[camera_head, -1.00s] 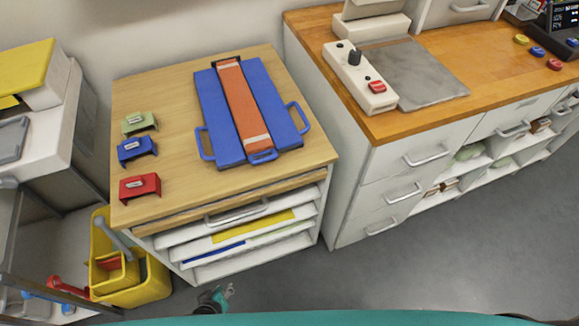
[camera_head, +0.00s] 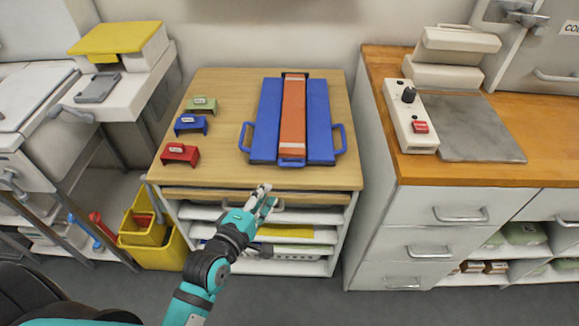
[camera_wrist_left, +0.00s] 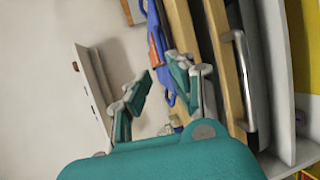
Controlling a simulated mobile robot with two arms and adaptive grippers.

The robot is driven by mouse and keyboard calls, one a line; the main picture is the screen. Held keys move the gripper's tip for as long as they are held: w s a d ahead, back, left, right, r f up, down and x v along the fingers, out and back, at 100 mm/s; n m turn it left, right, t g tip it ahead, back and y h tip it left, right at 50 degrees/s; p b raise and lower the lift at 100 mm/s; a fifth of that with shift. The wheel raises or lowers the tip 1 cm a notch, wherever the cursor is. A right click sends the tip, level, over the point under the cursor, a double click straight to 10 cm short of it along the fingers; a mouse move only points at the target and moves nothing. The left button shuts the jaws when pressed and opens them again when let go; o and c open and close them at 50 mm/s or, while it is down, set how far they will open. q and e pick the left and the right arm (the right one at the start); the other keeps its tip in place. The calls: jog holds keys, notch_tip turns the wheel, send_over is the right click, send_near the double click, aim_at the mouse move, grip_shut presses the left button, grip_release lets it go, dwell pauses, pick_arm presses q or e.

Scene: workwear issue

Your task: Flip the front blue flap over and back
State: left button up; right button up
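A blue folding board (camera_head: 267,115) lies flat on the wooden table top, with an orange-red strip (camera_head: 293,120) down its middle. A blue handle loop (camera_head: 340,140) sticks out on the right, another on the left, and a small blue tab (camera_head: 292,162) at the front end of the strip. My left gripper (camera_head: 265,197) is in front of the table's front edge, short of the board and touching nothing. In the left wrist view its fingers (camera_wrist_left: 162,85) stand apart and empty, with part of the blue board (camera_wrist_left: 158,42) beyond them. My right gripper is not in view.
Green, blue and red (camera_head: 180,154) small stands sit on the table's left side. Below the table top (camera_head: 215,175) are a drawer handle and trays. A white cabinet (camera_head: 440,210) stands to the right, a yellow bin (camera_head: 155,245) at lower left.

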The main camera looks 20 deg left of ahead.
aim_at(288, 176)
pick_arm(q)
jog(key=x, duration=1.3)
jog(key=shift+r, duration=0.1)
grip_shut()
